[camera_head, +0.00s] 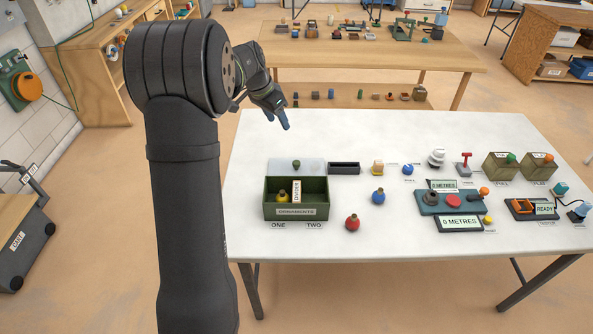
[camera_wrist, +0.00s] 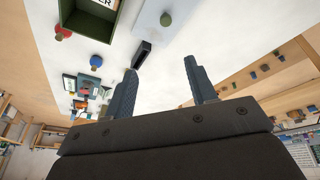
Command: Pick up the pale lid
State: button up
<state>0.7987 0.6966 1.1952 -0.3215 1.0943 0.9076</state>
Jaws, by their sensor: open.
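The pale lid (camera_head: 312,168) is a flat light panel with a green knob (camera_head: 296,163) on top. It lies just behind the green ornaments box (camera_head: 296,211), whose front edge hides part of nothing but whose back meets the lid's near side in view. The lid also shows at the top of the wrist view (camera_wrist: 150,22). The box is open, with a divider and a yellow ornament in its left compartment. My gripper (camera_head: 284,121) is open and empty above the table's back left edge, apart from the lid. Its two fingers show in the wrist view (camera_wrist: 161,70).
A dark narrow tray (camera_head: 344,168) stands right of the lid. A blue ornament (camera_head: 378,197) and a red ornament (camera_head: 352,223) lie right of the box. Devices and two olive boxes fill the table's right side. The white table (camera_head: 340,135) is clear behind the lid.

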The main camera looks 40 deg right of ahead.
jog(key=w+d+f+m+g, duration=0.2)
jog(key=w+d+f+m, duration=0.1)
jog(key=f+m, duration=0.3)
jog(key=m, duration=0.3)
send_over(297, 162)
jog(key=w+a, duration=0.1)
jog(key=f, duration=1.1)
jog(key=shift+a+f, duration=0.15)
jog(key=shift+a, duration=0.05)
jog(key=shift+w+x, duration=0.15)
jog(key=shift+x, duration=1.2)
jog(key=shift+w+x, duration=0.15)
jog(key=shift+x, duration=1.25)
jog(key=shift+a+f, duration=0.15)
jog(key=shift+a, duration=0.05)
jog(key=c, duration=1.1)
